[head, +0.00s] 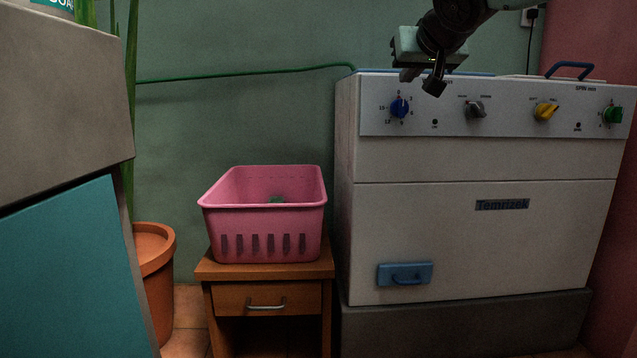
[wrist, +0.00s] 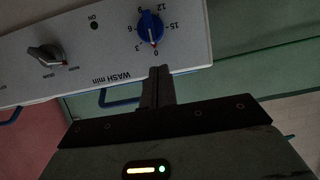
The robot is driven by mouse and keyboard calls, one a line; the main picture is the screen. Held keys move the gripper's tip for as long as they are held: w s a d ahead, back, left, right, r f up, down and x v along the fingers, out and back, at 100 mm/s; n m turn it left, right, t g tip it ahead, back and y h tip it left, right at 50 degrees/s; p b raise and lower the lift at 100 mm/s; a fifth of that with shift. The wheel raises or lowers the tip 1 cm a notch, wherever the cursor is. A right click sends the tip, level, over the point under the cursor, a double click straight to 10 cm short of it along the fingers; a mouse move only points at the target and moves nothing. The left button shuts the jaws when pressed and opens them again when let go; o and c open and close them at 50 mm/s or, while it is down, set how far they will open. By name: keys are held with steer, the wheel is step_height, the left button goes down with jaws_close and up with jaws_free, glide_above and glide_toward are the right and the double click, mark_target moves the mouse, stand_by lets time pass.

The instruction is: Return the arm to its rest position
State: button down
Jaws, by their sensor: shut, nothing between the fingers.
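My gripper (head: 422,82) hangs at the top of the head view, in front of the upper left part of the washing machine (head: 480,240). It is above and right of the blue wash knob (head: 399,107). In the wrist view my gripper (wrist: 158,72) shows its dark fingers together with nothing between them. The fingertips appear close to the blue knob (wrist: 149,27) in that picture; I cannot tell whether they touch the panel. Part of my arm is cut off by the top edge of the head view.
A pink basket (head: 262,215) with something green inside stands on a wooden cabinet (head: 266,270) left of the machine. An orange plant pot (head: 153,262) and a grey counter (head: 60,100) are further left. A green hose (head: 240,74) runs along the wall.

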steer(key=s+a+f+n+g+y+p, duration=0.1)
steer(key=s+a+f+g+p, duration=0.15)
steer(key=s+a+p, duration=0.2)
steer(key=s+a+f+n+g+p, duration=0.2)
steer(key=s+a+f+p, duration=0.15)
steer(key=s, duration=0.25)
steer(key=s+d+f+n+g+p, duration=0.1)
steer(key=s+f+g+p, duration=0.3)
steer(key=s, duration=0.6)
steer(key=s+d+f+n+g+h+p, duration=0.15)
steer(key=s+p, duration=0.35)
steer(key=s, duration=0.5)
steer(key=s+f+n+g+p, duration=0.25)
steer(key=s+g+p, duration=0.2)
steer(key=s, duration=0.55)
step_height(320, 180, up, 37)
steer(key=m+t+p, duration=0.1)
steer(key=p, duration=3.6)
steer(key=shift+w+f, duration=0.2)
steer(key=shift+w, duration=0.2)
